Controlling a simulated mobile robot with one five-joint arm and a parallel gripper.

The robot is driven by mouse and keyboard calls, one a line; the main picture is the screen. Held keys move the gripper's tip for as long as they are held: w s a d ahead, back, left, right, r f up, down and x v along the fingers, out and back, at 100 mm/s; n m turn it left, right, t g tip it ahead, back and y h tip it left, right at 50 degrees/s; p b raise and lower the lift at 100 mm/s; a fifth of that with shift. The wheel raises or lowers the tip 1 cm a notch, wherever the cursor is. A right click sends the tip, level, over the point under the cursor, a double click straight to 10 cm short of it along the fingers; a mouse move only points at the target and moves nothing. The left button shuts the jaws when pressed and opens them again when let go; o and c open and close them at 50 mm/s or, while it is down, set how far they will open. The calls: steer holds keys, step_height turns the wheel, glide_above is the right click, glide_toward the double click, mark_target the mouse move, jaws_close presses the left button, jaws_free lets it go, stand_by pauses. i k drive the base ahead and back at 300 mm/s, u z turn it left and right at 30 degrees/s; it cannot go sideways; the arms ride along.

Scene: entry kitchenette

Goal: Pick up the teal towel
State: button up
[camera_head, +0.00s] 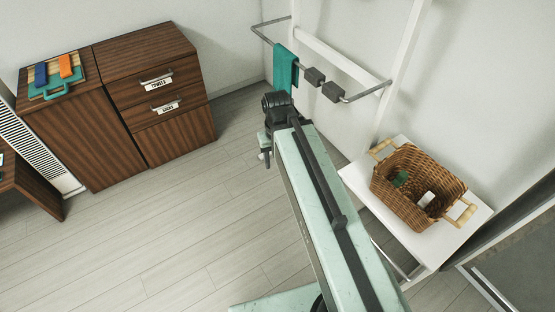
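The teal towel (285,68) hangs over a grey metal rail at the top middle of the view, near the rail's left part. My gripper (265,155) is at the end of my pale green arm, below and slightly left of the towel. It appears apart from the towel. The arm's dark wrist hides most of the gripper, so I cannot see whether its fingers are open or shut.
A wicker basket (421,187) with small items stands on a white shelf (478,228) at right. Wooden cabinets (165,90) stand at left, one bearing a teal tray (47,97). The floor between is clear.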

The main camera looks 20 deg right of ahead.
mark_target(286, 74)
steer(key=z, duration=1.2)
steer(key=k, duration=1.15)
steer(key=u, duration=0.45)
steer(key=i, duration=0.5)
steer(key=u, duration=0.95)
steer(key=i, duration=2.1)
steer(key=u, duration=0.4)
